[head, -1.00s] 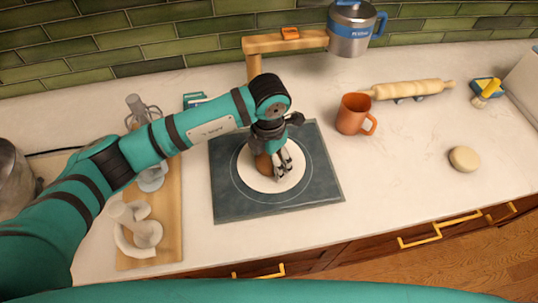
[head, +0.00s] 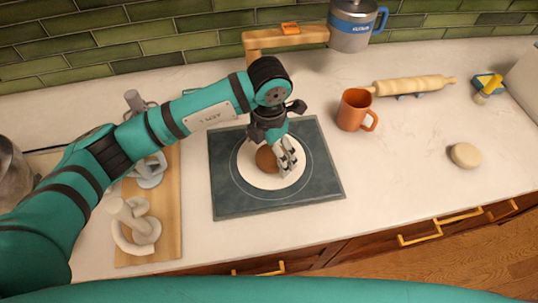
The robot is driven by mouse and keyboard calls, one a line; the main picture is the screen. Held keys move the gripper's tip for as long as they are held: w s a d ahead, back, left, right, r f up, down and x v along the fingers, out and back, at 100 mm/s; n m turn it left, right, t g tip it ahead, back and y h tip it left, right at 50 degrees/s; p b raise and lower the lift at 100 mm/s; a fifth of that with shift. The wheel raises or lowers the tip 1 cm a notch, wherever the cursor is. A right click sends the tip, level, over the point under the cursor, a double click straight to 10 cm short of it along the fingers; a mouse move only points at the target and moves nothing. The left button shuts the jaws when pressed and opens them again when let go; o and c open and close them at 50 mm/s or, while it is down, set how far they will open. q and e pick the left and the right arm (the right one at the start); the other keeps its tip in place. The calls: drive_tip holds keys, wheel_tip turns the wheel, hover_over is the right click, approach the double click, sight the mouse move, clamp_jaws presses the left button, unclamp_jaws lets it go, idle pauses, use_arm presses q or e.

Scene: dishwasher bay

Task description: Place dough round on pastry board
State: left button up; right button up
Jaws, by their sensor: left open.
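A dark slate-coloured board (head: 235,200) with a thin pale ring lies on the counter near the middle; it looks like the pastry board. A flat whitish disc (head: 250,176) lies inside the ring. A brown round piece (head: 266,159) sits on the disc, partly hidden by my gripper. My left gripper (head: 288,161) is open, just right of the brown piece and over the disc. I cannot tell whether it touches either. A beige rounded lump (head: 465,155) rests on the bare counter at the right. I cannot tell for certain which piece is the dough round. My right gripper is out of view.
An orange mug (head: 353,110) stands beyond the board's right corner. A rolling pin (head: 413,86) lies behind it. A wooden stand (head: 285,38) and a steel-and-blue jug (head: 352,27) are at the back. A wooden board (head: 168,220) with grey pieces lies left. The right-front counter is mostly clear.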

sight(269, 161)
use_arm(q)
wheel_tip(269, 161, up, 10)
drive_tip(key=b, duration=0.2)
drive_tip(key=shift+b, duration=0.3)
